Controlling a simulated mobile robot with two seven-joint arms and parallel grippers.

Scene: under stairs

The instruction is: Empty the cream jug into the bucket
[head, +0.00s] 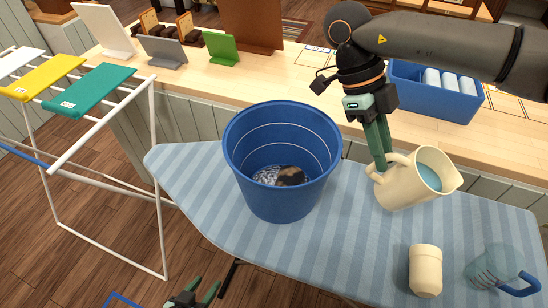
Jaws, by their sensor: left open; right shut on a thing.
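The cream jug (402,192) is held above the striped ironing board, to the right of the bucket. It is tilted, with its mouth toward the right, and pale blue contents show inside. My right gripper (381,160) is shut on the jug's handle from above. The blue bucket (282,195) stands upright on the board and holds something grey and brown at its bottom. My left gripper (193,297) is open and empty at the bottom edge, below the board's front edge, well away from the bucket.
A drying rack (157,150) stands at left. The counter behind holds a blue bin (430,100) and several small stands.

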